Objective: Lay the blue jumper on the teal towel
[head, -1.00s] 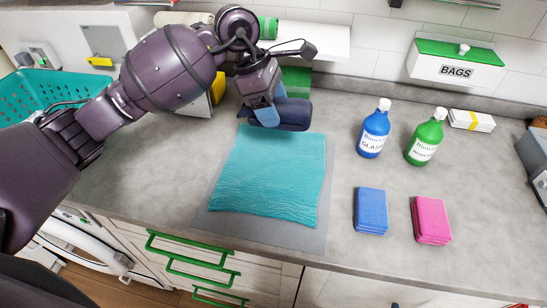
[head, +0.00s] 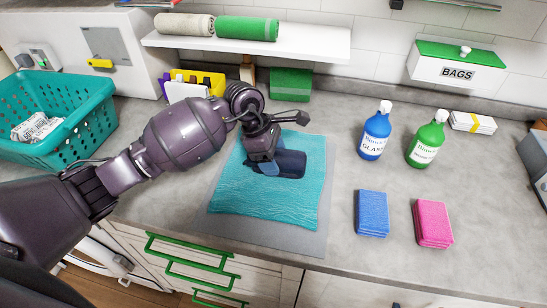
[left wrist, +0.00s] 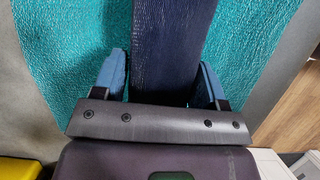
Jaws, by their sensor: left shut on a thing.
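The folded dark blue jumper (head: 291,164) is over the upper middle of the teal towel (head: 262,202) in the head view. My left gripper (head: 268,167) is shut on its left part. Whether the jumper touches the towel or hangs just above it, I cannot tell. In the left wrist view the jumper (left wrist: 168,40) runs between the two blue fingers of the left gripper (left wrist: 162,82), with teal towel (left wrist: 255,35) on both sides. The towel lies flat on a grey mat (head: 222,230). My right gripper is out of view.
A blue bottle (head: 375,135) and a green bottle (head: 426,143) stand right of the towel. A blue cloth stack (head: 371,212) and a pink one (head: 432,222) lie nearer. A teal basket (head: 75,140) stands left. A shelf (head: 310,42) with rolled towels is behind.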

